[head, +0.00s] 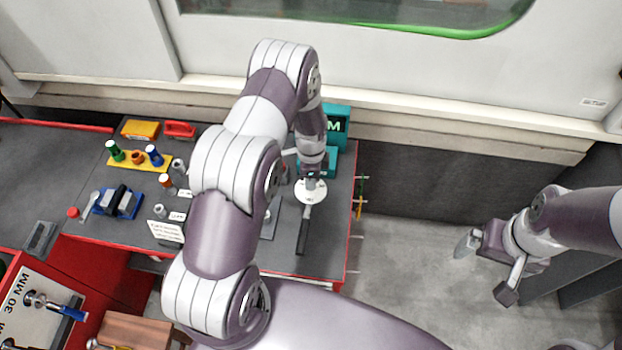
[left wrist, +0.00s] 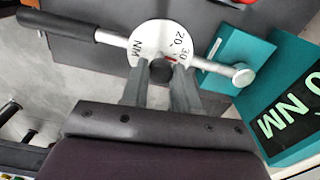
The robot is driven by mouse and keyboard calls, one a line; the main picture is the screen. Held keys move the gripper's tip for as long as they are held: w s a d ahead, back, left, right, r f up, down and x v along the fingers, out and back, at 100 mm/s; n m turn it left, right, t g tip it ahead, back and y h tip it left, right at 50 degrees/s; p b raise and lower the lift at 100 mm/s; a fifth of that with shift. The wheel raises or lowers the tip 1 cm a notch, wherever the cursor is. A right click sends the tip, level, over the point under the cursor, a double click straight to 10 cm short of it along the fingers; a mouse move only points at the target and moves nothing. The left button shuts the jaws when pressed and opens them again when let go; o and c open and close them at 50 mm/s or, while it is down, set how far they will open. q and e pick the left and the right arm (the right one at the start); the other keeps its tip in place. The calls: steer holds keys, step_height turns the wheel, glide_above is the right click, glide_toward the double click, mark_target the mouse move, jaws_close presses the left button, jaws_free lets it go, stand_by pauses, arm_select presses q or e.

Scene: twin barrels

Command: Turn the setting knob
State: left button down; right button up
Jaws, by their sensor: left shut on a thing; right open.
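The setting knob (left wrist: 161,70) is a small dark knob at the centre of a white dial (left wrist: 150,40) marked 20, 30 and NM, with a red mark beside the knob. My left gripper (left wrist: 160,88) is shut on the knob, one finger on each side. In the head view the left gripper (head: 312,176) points down over the white dial (head: 309,192), and the knob is hidden. A torque wrench with a black handle (head: 303,232) carries the dial; the handle also shows in the left wrist view (left wrist: 58,25). My right gripper (head: 490,268) is open and empty, right of the bench.
A teal block (left wrist: 238,50) and teal sign (head: 336,122) stand beside the dial. The grey bench (head: 325,250) also holds a yellow rack (head: 125,160), a blue vise (head: 118,203) and small cards. Open floor lies right of the bench.

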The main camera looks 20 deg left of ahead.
arm_select(q)
steer(key=m+b, duration=0.1)
steer(key=m, duration=0.4)
steer(key=shift+w+m+b, duration=0.1)
steer(key=shift+m+b, duration=0.2)
steer(key=shift+b, duration=0.1)
steer(key=m+b, duration=0.1)
steer(key=m, duration=0.4)
steer(key=shift+r+m, duration=0.1)
steer(key=shift+m, duration=0.5)
steer(key=c, duration=0.8)
jaws_free()
steer(key=shift+c, duration=0.2)
step_height(320, 180, up, 13)
steer(key=b, duration=0.2)
steer(key=shift+b, duration=0.3)
